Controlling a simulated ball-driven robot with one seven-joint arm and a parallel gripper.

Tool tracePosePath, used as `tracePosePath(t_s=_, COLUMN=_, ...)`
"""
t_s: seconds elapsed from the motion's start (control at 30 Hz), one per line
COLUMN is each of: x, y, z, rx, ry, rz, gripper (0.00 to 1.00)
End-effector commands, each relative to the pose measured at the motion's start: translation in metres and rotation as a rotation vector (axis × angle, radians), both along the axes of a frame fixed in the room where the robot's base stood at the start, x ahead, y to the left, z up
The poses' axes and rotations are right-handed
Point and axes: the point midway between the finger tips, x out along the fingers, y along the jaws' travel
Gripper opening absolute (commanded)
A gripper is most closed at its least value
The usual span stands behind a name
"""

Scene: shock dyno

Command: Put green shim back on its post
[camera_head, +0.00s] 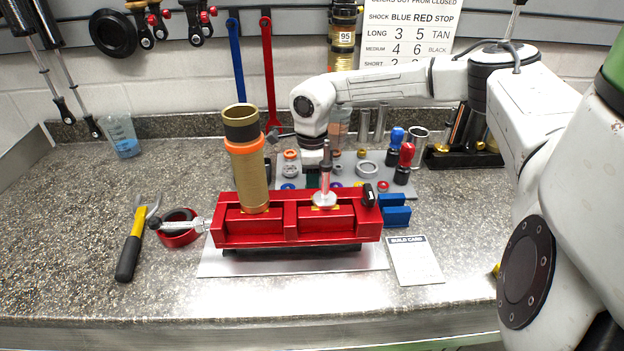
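My gripper (313,178) points down behind the red vise (262,238), above the grey parts tray (345,185). Its fingertips are small, dark and partly hidden by the vise and the upright shaft (326,165), so their opening cannot be made out. A dark green patch shows at the fingers, but I cannot tell whether it is the green shim. No green shim is clearly visible elsewhere. The tray holds several small rings and posts, among them an orange ring (290,155) and a grey ring (367,169).
A gold cylinder (250,180) stands in the vise's left side. Blue (397,140) and red-topped (405,163) tools stand at the tray's right. A build card (414,260) lies front right.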

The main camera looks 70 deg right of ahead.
Motion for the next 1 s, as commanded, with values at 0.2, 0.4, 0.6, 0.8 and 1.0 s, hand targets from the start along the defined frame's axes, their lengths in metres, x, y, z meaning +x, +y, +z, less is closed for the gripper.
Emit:
tracePosePath(t_s=0.2, x=0.0, y=0.0, z=0.0, rx=0.0, ry=0.0, rz=0.0, gripper=0.48)
tracePosePath(t_s=0.4, x=0.0, y=0.0, z=0.0, rx=0.0, ry=0.0, rz=0.0, gripper=0.66)
tracePosePath(t_s=0.6, x=0.0, y=0.0, z=0.0, rx=0.0, ry=0.0, rz=0.0, gripper=0.66)
tracePosePath(t_s=0.8, x=0.0, y=-0.001, z=0.013, rx=-0.003, ry=-0.001, rz=-0.001, gripper=0.66)
tracePosePath(t_s=1.0, x=0.0, y=-0.001, z=0.05, rx=-0.004, ry=-0.001, rz=0.0, gripper=0.66)
